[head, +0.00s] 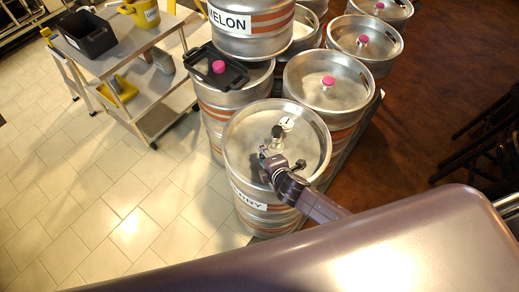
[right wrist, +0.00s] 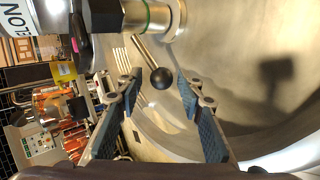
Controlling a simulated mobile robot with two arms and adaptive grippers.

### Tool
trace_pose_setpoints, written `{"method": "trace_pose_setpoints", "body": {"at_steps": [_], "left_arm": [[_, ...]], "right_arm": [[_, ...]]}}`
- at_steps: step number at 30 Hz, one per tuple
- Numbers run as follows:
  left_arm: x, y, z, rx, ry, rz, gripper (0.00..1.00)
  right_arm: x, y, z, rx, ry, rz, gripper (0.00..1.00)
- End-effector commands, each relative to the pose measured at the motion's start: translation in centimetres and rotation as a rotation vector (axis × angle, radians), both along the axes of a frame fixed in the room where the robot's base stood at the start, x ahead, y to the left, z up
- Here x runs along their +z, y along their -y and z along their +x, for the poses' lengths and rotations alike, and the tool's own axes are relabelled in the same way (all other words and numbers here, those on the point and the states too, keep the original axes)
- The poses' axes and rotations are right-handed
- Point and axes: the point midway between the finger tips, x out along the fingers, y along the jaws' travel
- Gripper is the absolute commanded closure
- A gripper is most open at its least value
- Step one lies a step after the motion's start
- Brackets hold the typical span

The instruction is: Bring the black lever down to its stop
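The black lever shows in the right wrist view as a thin metal rod with a black ball (right wrist: 160,78) on its end. The rod comes from a metal fitting with a green ring (right wrist: 150,17) and a black body. In the head view the fitting's dark top (head: 277,131) stands on the front keg's lid; the lever itself is hard to make out there. My right gripper (head: 266,154) is close to the fitting, over the lid. In the right wrist view its blue-padded fingers (right wrist: 158,92) are apart, with the ball showing between their tips. Contact is not visible. My left gripper is out of view.
The front keg (head: 235,150) stands among several steel kegs, some with pink caps. A black tray (head: 216,68) lies on the keg behind. A steel cart (head: 118,62) with a black bin (head: 86,35) stands at left. Tiled floor (head: 110,205) at left is clear.

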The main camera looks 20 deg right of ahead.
Motion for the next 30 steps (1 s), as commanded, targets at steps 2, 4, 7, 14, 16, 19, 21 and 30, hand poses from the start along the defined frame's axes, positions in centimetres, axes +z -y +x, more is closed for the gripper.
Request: {"method": "trace_pose_setpoints", "body": {"at_steps": [2,4,7,14,16,19,21,30], "left_arm": [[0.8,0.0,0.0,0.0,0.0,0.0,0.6],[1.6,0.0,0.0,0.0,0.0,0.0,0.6],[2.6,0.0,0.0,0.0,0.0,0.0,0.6],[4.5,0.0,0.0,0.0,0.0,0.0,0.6],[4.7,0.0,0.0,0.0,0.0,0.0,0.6],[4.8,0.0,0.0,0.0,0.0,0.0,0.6],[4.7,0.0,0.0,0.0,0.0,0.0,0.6],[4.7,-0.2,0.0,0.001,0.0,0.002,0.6]], "right_arm": [[0.6,0.1,-0.5,0.0,-0.002,0.0,0.65],[1.2,0.1,-1.1,0.001,-0.002,0.0,0.65],[2.1,0.2,-2.1,0.001,-0.002,0.0,0.65],[3.6,0.5,-4.1,0.0,-0.001,0.0,0.65],[3.8,0.5,-4.4,0.0,0.0,-0.001,0.65],[3.8,0.5,-4.6,0.0,0.0,-0.001,0.65],[3.8,0.5,-4.6,0.0,0.0,-0.001,0.65],[4.0,0.5,-5.0,0.001,0.001,-0.001,0.65]]}}
